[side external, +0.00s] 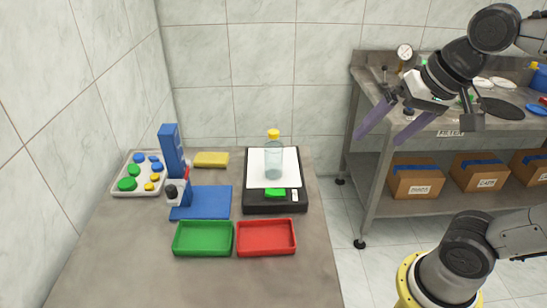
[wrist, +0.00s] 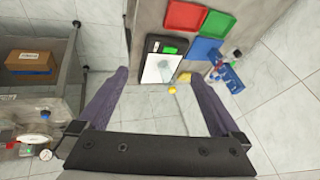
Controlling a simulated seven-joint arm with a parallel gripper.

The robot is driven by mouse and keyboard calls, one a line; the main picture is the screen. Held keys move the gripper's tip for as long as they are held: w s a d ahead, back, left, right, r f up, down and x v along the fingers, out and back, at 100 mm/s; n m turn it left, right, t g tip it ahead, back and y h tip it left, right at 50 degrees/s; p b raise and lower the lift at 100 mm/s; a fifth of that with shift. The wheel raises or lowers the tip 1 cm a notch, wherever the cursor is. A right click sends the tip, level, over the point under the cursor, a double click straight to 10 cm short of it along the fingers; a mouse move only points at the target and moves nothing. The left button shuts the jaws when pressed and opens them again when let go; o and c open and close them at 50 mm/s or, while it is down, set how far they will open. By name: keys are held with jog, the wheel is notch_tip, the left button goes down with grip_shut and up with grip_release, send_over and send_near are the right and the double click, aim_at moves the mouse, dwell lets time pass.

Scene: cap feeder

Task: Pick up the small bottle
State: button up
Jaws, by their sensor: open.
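A small clear bottle (side external: 273,160) with a yellow cap (side external: 273,135) stands upright on the white top of a black scale (side external: 275,208) in the side external view. In the wrist view the bottle (wrist: 164,70) shows small, with its yellow cap (wrist: 172,90) toward me. My gripper (side external: 385,131) is open and empty, with its purple fingers spread. It is in the air to the right of the bottle, well apart from it. In the wrist view my gripper (wrist: 160,88) has its fingers on either side, and the bottle is far beyond them.
A blue press stand (side external: 172,150), a cap tray (side external: 150,192), a yellow sponge (side external: 211,160), and green (side external: 203,254) and red (side external: 266,253) trays share the table. A metal bench (side external: 430,145) with boxes beneath stands right. Open floor separates it from the table.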

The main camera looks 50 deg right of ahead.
jog(key=w+r+m, duration=0.4)
jog(key=w, duration=0.2)
jog(key=m+g, duration=0.5)
jog(key=m, duration=0.3)
send_over(275, 131)
jog(key=s+a, duration=0.1)
notch_tip(275, 131, down, 10)
jog(key=shift+g, duration=0.3)
jog(key=f, duration=0.8)
jog(key=w+d+f, duration=0.1)
jog(key=f, duration=0.4)
jog(key=shift+f, duration=0.1)
jog(key=shift+w+f, duration=0.1)
jog(key=shift+f, duration=2.9)
jog(key=shift+r, duration=0.1)
grip_shut()
